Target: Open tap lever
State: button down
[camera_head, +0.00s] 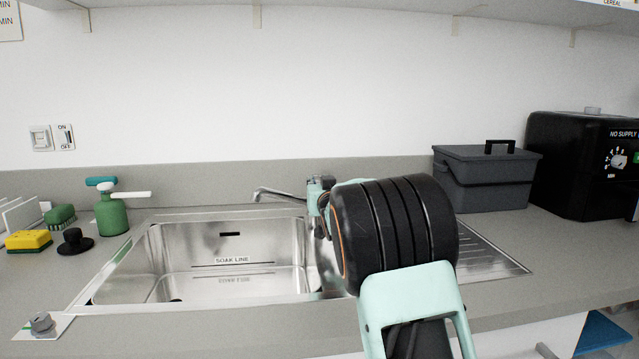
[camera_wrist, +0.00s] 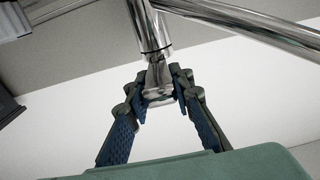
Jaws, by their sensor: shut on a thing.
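The chrome tap (camera_head: 281,194) stands behind the sink, with its spout reaching left over the basin. Its base is hidden behind my arm. In the wrist view, the tap's body (camera_wrist: 146,25) comes down from the top, and the spout (camera_wrist: 245,22) runs to the upper right. My gripper (camera_wrist: 160,97) has its two dark fingers on either side of the tap lever (camera_wrist: 159,76), shut on it near the fingertips. In the head view my gripper (camera_head: 320,186) is mostly hidden behind my arm at the tap.
The steel sink basin (camera_head: 168,236) lies left of my arm. A green pump bottle (camera_head: 112,214), yellow sponge (camera_head: 29,240) and brush (camera_head: 61,215) stand on the left. A grey lidded box (camera_head: 486,180) and black appliance (camera_head: 575,170) stand on the right. A shelf hangs above.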

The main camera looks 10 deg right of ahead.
aim_at(318, 179)
jog(key=shift+r+p, duration=0.15)
jog(key=shift+p, duration=0.2)
jog(key=r+g+p, duration=0.1)
jog(key=p, duration=0.3)
jog(key=shift+w+r, duration=0.1)
jog(key=shift+r, duration=0.2)
jog(key=r+g+p, duration=0.1)
jog(key=p, duration=0.2)
jog(key=g+p, duration=0.1)
jog(key=p, duration=0.3)
jog(key=shift+w+r, duration=0.35)
jog(key=shift+r, duration=0.05)
jog(key=g+p, duration=0.1)
jog(key=p, duration=0.2)
jog(key=r+g+p, duration=0.1)
jog(key=p, duration=0.2)
jog(key=shift+w, duration=0.3)
jog(key=shift+w+r+p, duration=0.1)
jog(key=shift+w+p, duration=0.05)
jog(key=shift+p, duration=0.85)
jog(key=shift+w+g+p, duration=0.15)
jog(key=shift+g+p, duration=0.45)
jog(key=shift+p, duration=0.4)
jog(key=c, duration=1.7)
grip_release()
jog(key=shift+o, duration=0.2)
